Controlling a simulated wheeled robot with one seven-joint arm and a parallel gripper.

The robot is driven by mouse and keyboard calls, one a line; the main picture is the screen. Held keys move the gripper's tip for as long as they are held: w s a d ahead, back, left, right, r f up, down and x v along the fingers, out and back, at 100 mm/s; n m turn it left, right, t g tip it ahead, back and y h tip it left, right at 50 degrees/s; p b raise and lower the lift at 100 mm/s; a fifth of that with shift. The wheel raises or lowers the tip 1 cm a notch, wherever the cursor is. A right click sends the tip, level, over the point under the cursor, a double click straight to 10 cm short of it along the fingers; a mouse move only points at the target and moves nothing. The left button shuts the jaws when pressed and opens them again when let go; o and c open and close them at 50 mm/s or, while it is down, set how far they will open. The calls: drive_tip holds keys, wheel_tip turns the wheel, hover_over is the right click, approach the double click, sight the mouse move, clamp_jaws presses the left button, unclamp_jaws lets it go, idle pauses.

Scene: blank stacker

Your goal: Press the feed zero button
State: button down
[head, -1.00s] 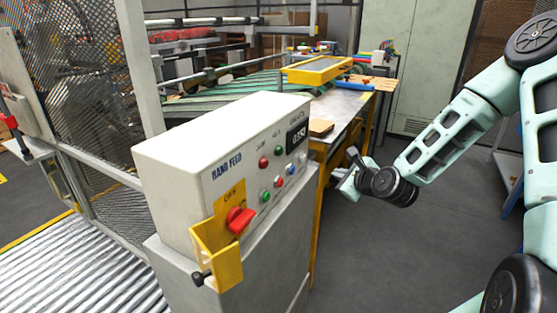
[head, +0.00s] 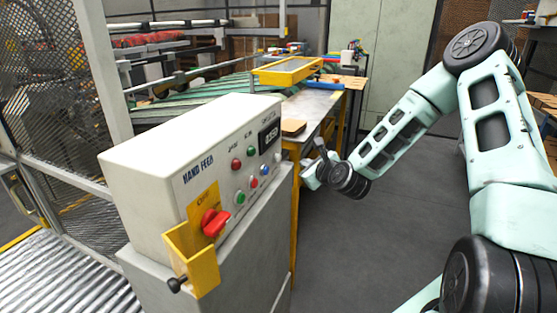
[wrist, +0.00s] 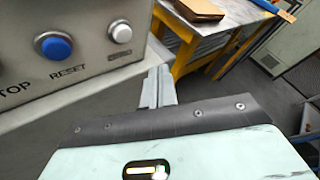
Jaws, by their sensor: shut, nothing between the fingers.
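The grey hand feed control box (head: 150,150) stands at centre-left in the head view. At the right end of its lower button row is a white button (head: 277,157). In the wrist view the white button (wrist: 121,33) sits right of the blue button (wrist: 56,46) marked RESET. The label under the white button is too small to read, so I cannot confirm it is feed zero. My gripper (head: 309,174) is just right of the box, apart from it. In the wrist view its fingers (wrist: 158,86) are together and empty, below and right of the white button.
A red rotary switch (head: 215,223) and yellow bracket (head: 196,254) stick out from the box's near end. A table (head: 318,104) with a brown block (head: 292,127) stands behind my gripper. Open floor (head: 365,240) lies right of the box.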

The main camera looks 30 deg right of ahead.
drive_tip(key=shift+w+a, duration=0.8)
drive_tip(key=shift+w, duration=0.25)
drive_tip(key=shift+w+a, duration=0.8)
drive_tip(key=shift+w, duration=0.25)
drive_tip(key=shift+w+a, duration=0.1)
drive_tip(key=shift+a, duration=0.05)
idle(0.4)
drive_tip(key=shift+w+a, duration=0.15)
drive_tip(key=shift+w, duration=0.05)
drive_tip(key=shift+w+a, duration=0.3)
drive_tip(key=shift+w, duration=0.1)
idle(0.9)
idle(0.4)
drive_tip(key=shift+s+d, duration=0.55)
drive_tip(key=shift+s, duration=0.15)
drive_tip(key=shift+s+d, duration=0.8)
drive_tip(key=shift+s, duration=0.2)
drive_tip(key=shift+s+d, duration=0.75)
drive_tip(key=shift+s, duration=0.25)
